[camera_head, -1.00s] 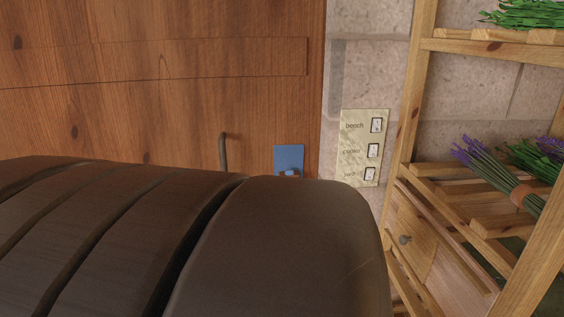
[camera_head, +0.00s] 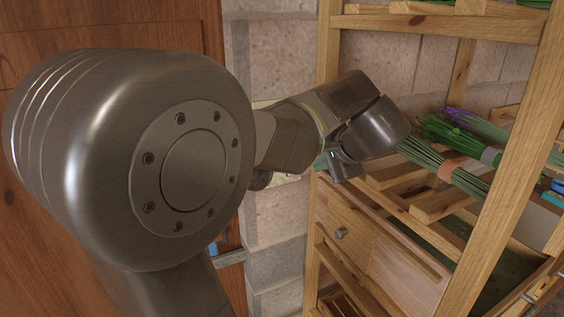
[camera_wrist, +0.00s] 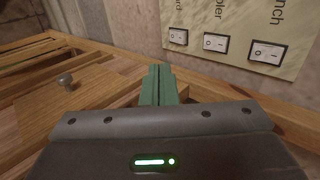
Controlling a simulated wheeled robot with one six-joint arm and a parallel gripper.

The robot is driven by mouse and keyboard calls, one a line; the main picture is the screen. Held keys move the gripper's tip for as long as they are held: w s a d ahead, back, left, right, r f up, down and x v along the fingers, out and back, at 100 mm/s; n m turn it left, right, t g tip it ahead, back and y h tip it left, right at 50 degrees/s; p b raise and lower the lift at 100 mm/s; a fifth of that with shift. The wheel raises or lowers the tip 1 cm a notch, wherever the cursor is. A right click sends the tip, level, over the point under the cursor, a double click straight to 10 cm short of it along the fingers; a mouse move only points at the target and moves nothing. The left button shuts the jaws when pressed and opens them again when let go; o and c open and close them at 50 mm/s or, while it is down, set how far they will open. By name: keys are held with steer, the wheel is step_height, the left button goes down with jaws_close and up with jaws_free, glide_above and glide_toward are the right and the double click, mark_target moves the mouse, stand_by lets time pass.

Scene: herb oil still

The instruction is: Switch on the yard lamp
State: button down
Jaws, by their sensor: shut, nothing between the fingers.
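The switch panel (camera_wrist: 238,14) is a pale plate on the stone wall, at the upper right of the wrist view. It has three white rocker switches in dark frames. The leftmost, with a partly cut label ending in "ard", is the yard switch (camera_wrist: 177,36). In the head view my arm hides most of the panel.
A wooden shelf rack (camera_head: 480,190) with herb bundles (camera_head: 445,165) stands at the right, close to my gripper. A drawer with a round knob (camera_head: 341,233) is below; the knob also shows in the wrist view (camera_wrist: 65,80). A wooden door (camera_head: 100,20) is at the left.

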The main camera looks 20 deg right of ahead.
steer(key=shift+d+r, duration=0.2)
steer(key=w+f+p, duration=0.3)
steer(key=w+f, duration=0.3)
steer(key=w, duration=0.5)
steer(key=shift+w+a, duration=0.25)
steer(key=shift+a, duration=0.2)
